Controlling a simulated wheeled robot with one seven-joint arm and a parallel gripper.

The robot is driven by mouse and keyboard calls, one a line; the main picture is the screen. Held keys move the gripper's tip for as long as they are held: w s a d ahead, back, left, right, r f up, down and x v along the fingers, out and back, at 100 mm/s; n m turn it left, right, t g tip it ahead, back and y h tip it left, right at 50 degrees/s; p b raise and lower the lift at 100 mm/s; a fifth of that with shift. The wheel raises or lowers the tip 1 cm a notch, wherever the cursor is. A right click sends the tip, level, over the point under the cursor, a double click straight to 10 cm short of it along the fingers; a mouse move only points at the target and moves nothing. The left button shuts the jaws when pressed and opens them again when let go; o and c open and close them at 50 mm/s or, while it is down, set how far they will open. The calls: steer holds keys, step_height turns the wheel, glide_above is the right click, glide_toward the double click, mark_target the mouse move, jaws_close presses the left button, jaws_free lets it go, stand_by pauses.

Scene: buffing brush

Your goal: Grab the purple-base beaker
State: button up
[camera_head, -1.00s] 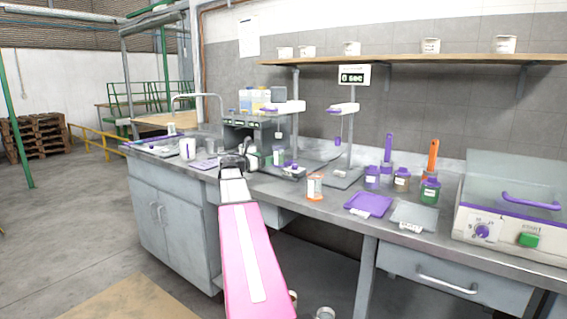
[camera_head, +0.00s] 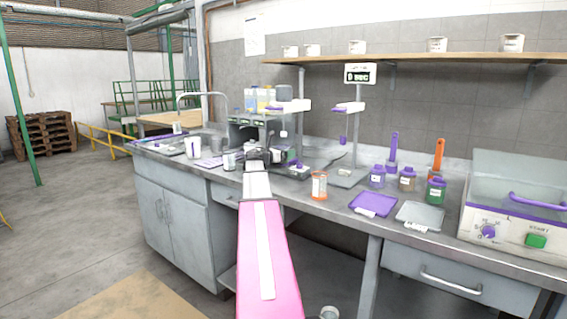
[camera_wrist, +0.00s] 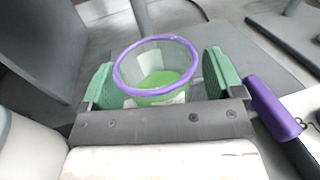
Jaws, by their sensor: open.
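In the wrist view, a clear beaker (camera_wrist: 158,75) with a purple rim and green contents stands between the green finger pads of my gripper (camera_wrist: 160,72). The jaws are open, one pad on each side of it. The beaker's base is hidden behind the gripper body, so its colour does not show. In the head view, my gripper (camera_head: 258,155) is over the bench, in front of the dark equipment. The beaker between the fingers cannot be made out there.
A glass container (camera_head: 229,161) and a white cup (camera_head: 193,148) stand left of my gripper. An orange-marked jar (camera_head: 319,186), a stand (camera_head: 346,176) and a purple tray (camera_head: 373,204) are to the right. A purple-handled object (camera_wrist: 274,108) lies right of the fingers.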

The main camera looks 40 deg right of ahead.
steer(key=c, duration=1)
steer(key=shift+c, duration=0.2)
steer(key=shift+r, duration=0.1)
